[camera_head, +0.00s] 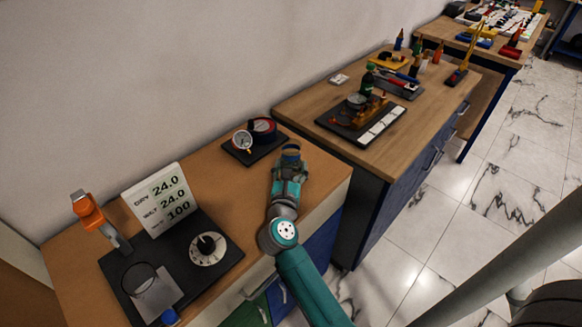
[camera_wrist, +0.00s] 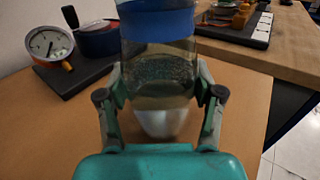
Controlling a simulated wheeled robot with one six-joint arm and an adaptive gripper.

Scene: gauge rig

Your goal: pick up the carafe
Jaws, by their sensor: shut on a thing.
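The carafe (camera_wrist: 160,75) is a clear glass vessel with a blue band, upright in the middle of the wrist view. My gripper (camera_wrist: 160,95) has one finger against each side of its glass body. In the head view my gripper (camera_head: 289,172) is over the right part of the near brown table. Only the top of the carafe (camera_head: 291,149) shows there, just beyond the fingers. A pale rounded shape shows under the glass in the wrist view. I cannot tell whether the carafe's base touches the table.
A dial gauge (camera_head: 243,141) and a round dark blue and red part stand on a black plate behind the carafe. At left, a black board (camera_head: 222,262) holds a readout panel (camera_head: 158,198) and a knob. A second wooden bench (camera_head: 300,107) with tools stands to the right.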

